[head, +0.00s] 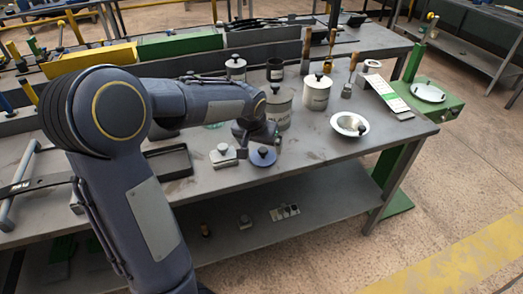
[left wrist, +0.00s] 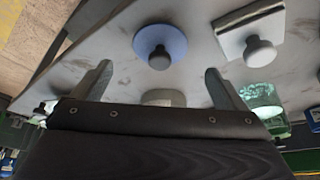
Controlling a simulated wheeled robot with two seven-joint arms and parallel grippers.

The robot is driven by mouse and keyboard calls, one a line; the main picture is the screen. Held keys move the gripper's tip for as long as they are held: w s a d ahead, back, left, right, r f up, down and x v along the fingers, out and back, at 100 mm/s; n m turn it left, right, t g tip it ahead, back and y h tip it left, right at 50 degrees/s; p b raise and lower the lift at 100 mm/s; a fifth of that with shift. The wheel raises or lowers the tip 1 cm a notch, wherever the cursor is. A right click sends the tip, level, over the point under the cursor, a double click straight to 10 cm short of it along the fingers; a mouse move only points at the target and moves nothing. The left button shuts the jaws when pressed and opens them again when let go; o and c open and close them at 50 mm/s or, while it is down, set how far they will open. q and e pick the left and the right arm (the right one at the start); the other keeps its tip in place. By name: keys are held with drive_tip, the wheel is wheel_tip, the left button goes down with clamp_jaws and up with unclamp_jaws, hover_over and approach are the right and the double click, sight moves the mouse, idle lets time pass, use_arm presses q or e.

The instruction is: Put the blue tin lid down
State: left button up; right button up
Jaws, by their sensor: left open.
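The blue tin lid (head: 263,157) lies flat on the grey table near its front edge, its dark knob upward. In the head view the left gripper (head: 257,132) is just behind and above the lid, partly hidden by the wrist. My right gripper is in neither view.
A square pale lid with a knob (head: 223,155) lies just left of the blue lid. White canisters (head: 316,93), a grey tin (head: 278,110) and a white bowl (head: 349,125) stand behind and to the right. A black tray (head: 170,162) is at left. The front right table strip is clear.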

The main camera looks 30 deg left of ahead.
use_arm(q)
drive_tip(key=s+d+r+h, duration=0.1)
drive_tip(key=s+d+r, duration=0.15)
drive_tip(key=s, duration=0.45)
drive_tip(key=s+d+r+h, duration=0.15)
drive_tip(key=s+r, duration=0.25)
drive_tip(key=s, duration=0.4)
drive_tip(key=s+d+f+t+h, duration=0.1)
drive_tip(key=s+d+f+h, duration=0.1)
drive_tip(key=s+d, duration=0.5)
drive_tip(key=s+f, duration=0.1)
drive_tip(key=s, duration=0.3)
drive_tip(key=shift+m, duration=0.3)
drive_tip(key=shift+r+p, duration=0.55)
drive_tip(key=shift+p, duration=0.15)
drive_tip(key=shift+f, duration=0.15)
drive_tip(key=shift+c, duration=0.4)
